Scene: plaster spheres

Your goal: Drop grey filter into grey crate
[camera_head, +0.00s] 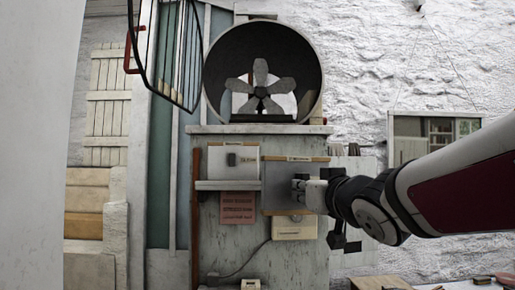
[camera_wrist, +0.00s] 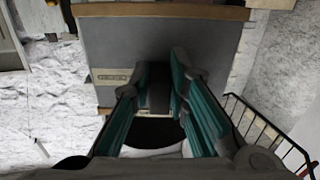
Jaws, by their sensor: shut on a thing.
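My gripper (camera_head: 303,188) reaches in from the right, in front of a grey wood-edged box that looks like the grey crate (camera_head: 279,183). In the wrist view the grey crate (camera_wrist: 210,52) shows a plain grey face, wooden edges and a small label. My gripper (camera_wrist: 160,72) has teal-lined fingers, shut on a dark grey block, apparently the grey filter (camera_wrist: 158,96). The filter is partly hidden by the fingers, and I cannot make it out clearly in the head view. I cannot tell how far the filter is from the crate.
A white wood-edged box (camera_head: 222,172) with a small grey item is left of the crate. A fan (camera_head: 261,82) in a round housing stands above. A pink sign (camera_head: 238,208) and a cream box (camera_head: 294,228) are below. A black railing (camera_wrist: 262,125) shows at right in the wrist view.

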